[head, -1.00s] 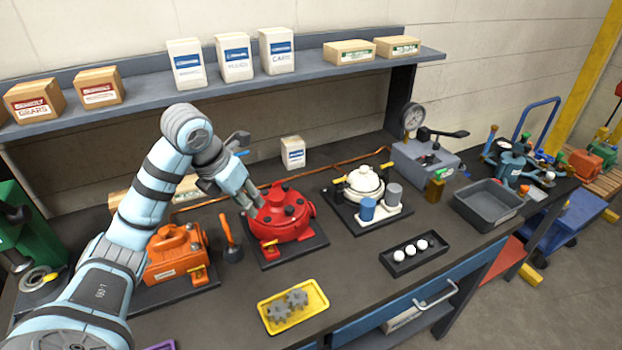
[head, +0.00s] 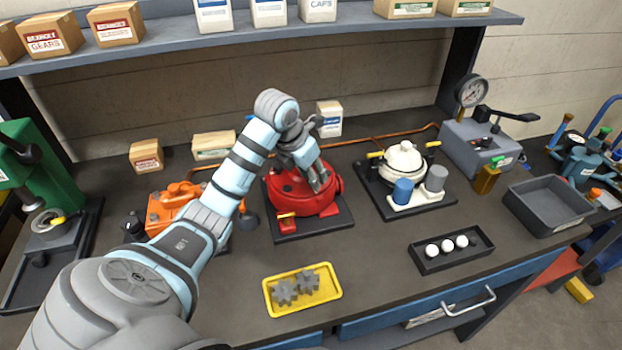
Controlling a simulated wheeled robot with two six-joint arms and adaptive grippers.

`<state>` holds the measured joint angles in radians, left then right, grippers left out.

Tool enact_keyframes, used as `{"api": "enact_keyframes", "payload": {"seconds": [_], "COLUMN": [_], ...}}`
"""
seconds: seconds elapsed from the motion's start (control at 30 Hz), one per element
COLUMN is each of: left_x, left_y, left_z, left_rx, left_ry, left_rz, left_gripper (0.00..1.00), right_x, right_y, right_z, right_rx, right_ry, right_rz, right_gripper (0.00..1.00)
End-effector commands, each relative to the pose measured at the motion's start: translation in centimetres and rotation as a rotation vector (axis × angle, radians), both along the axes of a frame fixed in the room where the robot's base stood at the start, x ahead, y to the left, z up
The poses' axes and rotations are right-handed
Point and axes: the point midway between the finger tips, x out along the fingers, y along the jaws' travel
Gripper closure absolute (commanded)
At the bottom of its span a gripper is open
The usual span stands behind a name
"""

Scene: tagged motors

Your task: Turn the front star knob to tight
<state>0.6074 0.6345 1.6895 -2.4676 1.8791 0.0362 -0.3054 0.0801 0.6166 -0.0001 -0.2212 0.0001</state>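The red round motor housing (head: 290,197) sits on a dark square base plate (head: 318,230) in the middle of the bench. In the head view my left gripper (head: 319,186) points down over its right front part, with the fingertips at or just above the top. The fingers and wrist cover much of the top. I cannot make out the front star knob clearly, nor whether the fingers touch or grip it. The finger gap is too small to read. My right gripper is out of view.
An orange motor (head: 172,207) stands left of the red one, partly behind my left arm. A white pot-like unit (head: 403,162) with cups stands to the right. A yellow tray (head: 331,278) with gears and a black tray (head: 428,262) with white balls lie in front.

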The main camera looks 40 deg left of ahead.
Motion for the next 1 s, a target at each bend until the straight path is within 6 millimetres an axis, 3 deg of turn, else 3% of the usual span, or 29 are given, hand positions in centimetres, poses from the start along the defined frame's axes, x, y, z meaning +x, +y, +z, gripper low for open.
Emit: {"api": "enact_keyframes", "payload": {"seconds": [0.13,0.3,0.5,1.0], "left_x": [0.2,0.2,0.2,0.3], "left_y": [0.0,0.0,0.0,0.2], "left_z": [-0.5,-0.5,-0.5,-0.4], "left_rx": [0.002,0.002,0.002,0.000], "left_ry": [0.001,0.001,0.001,-0.002], "left_rz": [0.000,0.000,0.000,-0.108], "left_gripper": [0.69,0.70,1.00,1.00], "right_x": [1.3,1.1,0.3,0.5], "right_y": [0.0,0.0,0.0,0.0], "right_z": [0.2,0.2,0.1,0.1], "right_rx": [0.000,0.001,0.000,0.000], "right_ry": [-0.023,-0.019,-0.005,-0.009], "right_rz": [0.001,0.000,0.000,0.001], "right_gripper": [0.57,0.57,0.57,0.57]}}
